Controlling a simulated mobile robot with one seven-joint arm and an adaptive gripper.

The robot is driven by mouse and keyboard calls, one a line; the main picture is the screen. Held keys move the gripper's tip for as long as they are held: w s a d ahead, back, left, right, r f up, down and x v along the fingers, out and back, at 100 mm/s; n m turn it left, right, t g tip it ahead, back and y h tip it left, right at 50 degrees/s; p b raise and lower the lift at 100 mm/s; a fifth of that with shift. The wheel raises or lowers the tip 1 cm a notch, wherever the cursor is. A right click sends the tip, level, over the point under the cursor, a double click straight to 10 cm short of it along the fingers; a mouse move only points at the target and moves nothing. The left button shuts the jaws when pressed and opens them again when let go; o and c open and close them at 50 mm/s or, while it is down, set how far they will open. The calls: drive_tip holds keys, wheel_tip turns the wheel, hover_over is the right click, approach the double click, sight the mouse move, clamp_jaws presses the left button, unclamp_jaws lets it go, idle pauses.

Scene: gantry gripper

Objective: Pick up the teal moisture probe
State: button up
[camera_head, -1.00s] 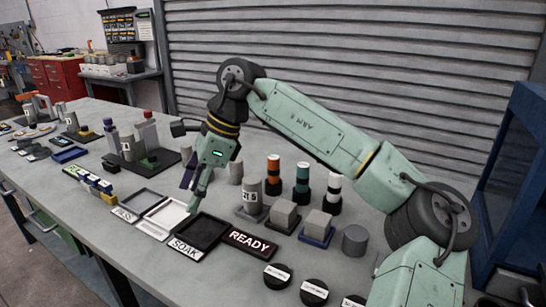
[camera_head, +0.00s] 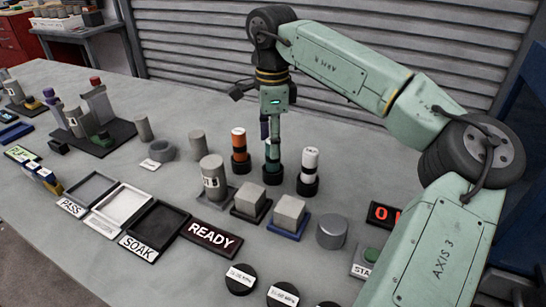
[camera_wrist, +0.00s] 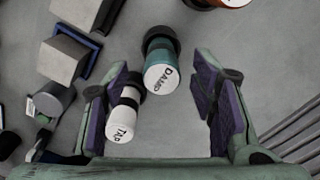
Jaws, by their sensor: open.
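The teal moisture probe (camera_head: 272,165) stands upright in a dark round base, between an orange probe and a white probe. In the wrist view, its white top marked DAMP (camera_wrist: 162,76) shows ahead of my gripper, between the lines of the two fingers. My gripper (camera_head: 268,132) is open, points down and hangs over the teal probe, hiding its upper part in the head view. In the wrist view, the purple-padded fingers (camera_wrist: 168,95) stand wide apart with nothing held.
The orange probe (camera_head: 239,150) and white probe (camera_head: 309,170) flank the teal one closely. Two grey blocks (camera_head: 250,198) (camera_head: 289,211) and a grey cylinder (camera_head: 332,230) stand in front. Trays (camera_head: 160,225) lie at left. A shutter wall (camera_head: 200,50) is behind.

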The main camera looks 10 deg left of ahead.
wheel_tip(320, 180, down, 5)
drive_tip(key=shift+f+p, duration=0.1)
drive_tip(key=shift+p, duration=0.6)
drive_tip(key=shift+c, duration=0.4)
clamp_jaws()
